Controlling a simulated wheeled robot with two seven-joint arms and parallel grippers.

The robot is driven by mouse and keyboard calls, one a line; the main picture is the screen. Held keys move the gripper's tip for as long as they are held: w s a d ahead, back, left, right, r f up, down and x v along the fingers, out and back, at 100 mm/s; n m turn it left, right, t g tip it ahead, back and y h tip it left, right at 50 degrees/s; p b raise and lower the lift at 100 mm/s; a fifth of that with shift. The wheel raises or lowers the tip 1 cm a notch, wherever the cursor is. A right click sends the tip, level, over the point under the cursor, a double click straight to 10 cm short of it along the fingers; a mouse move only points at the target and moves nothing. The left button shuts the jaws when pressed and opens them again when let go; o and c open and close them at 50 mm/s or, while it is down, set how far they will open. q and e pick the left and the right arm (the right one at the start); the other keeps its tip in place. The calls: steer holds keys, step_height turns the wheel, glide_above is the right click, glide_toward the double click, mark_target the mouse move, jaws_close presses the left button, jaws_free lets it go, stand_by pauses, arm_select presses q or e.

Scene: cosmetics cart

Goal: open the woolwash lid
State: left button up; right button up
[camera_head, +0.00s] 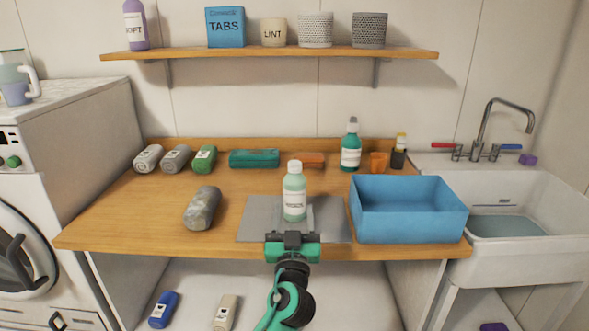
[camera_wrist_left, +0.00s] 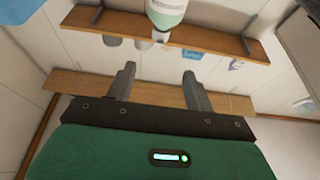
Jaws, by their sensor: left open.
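A pale green bottle (camera_head: 294,196) with a white cap (camera_head: 294,167) stands upright on a grey mat (camera_head: 252,222) at the middle of the wooden counter. Its label is too small to read, so I cannot confirm that it is the woolwash. The cap is on. My left gripper (camera_head: 292,236) is at the counter's front edge, just in front of the bottle and apart from it. In the left wrist view its two fingers (camera_wrist_left: 158,76) are spread and empty, and the bottle (camera_wrist_left: 166,12) shows beyond them at the top edge, cap downward. My right gripper is not seen.
A blue bin (camera_head: 408,225) stands right of the mat, and a grey rolled towel (camera_head: 202,208) lies left of it. A teal bottle (camera_head: 350,150), an orange cup (camera_head: 378,162) and rolled towels stand behind. The sink (camera_head: 540,220) is at right. A shelf (camera_head: 270,54) hangs above.

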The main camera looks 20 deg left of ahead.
mark_target(295, 170)
arm_select(q)
steer(key=p+x, duration=0.4)
steer(key=x, duration=0.9)
steer(key=shift+w+a+r, duration=0.1)
steer(key=shift+w+r, duration=0.1)
steer(key=shift+w, duration=0.1)
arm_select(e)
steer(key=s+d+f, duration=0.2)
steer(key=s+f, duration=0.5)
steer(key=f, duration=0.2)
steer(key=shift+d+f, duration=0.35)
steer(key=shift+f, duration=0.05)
arm_select(q)
steer(key=shift+c, duration=0.2)
steer(key=c, duration=0.9)
